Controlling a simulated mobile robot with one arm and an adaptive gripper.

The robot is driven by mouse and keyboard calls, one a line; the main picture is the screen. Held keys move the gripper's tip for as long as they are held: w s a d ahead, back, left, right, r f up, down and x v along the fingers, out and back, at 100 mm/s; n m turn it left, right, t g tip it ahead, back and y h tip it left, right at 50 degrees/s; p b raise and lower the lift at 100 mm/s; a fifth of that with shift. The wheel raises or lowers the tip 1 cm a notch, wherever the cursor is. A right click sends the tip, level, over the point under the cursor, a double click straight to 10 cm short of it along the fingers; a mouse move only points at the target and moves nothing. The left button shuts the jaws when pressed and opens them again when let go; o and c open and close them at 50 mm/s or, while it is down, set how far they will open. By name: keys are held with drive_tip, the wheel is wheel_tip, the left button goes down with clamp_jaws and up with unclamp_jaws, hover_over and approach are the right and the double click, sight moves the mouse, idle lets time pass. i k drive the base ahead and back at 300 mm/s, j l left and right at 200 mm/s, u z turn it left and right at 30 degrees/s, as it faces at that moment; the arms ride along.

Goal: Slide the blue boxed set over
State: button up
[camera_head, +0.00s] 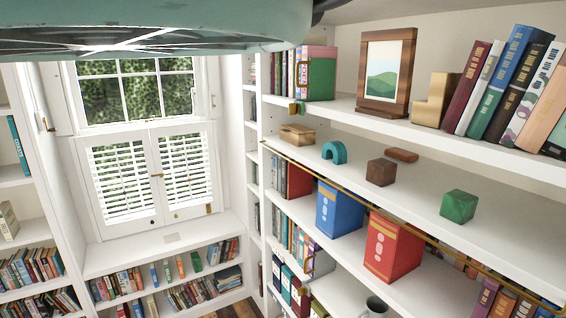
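The blue boxed set (340,207) stands upright on the third shelf down of the right-hand bookcase. Its front has a pale label with a tan band at the top. A row of books stands close to its left. The red boxed set (392,248), with a gold and pale label, stands to its right with a narrow gap between them. The thin brass rail (358,191) runs along the bookcase and crosses in front of the upper part of the blue set. My gripper is not in view.
The shelf above holds a teal arch (334,152), a brown cube (381,172), a green block (458,206) and a wooden box (297,134). A teal part of my own body covers the top left.

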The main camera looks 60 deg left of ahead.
sight(338, 215)
drive_tip(key=j+u, duration=0.35)
drive_tip(key=i+j+u, duration=0.15)
drive_tip(key=u, duration=0.2)
drive_tip(key=i+j+u, duration=0.1)
drive_tip(key=j+u, duration=0.2)
drive_tip(key=i+l, duration=0.15)
drive_tip(key=i, duration=0.35)
drive_tip(key=u, duration=0.05)
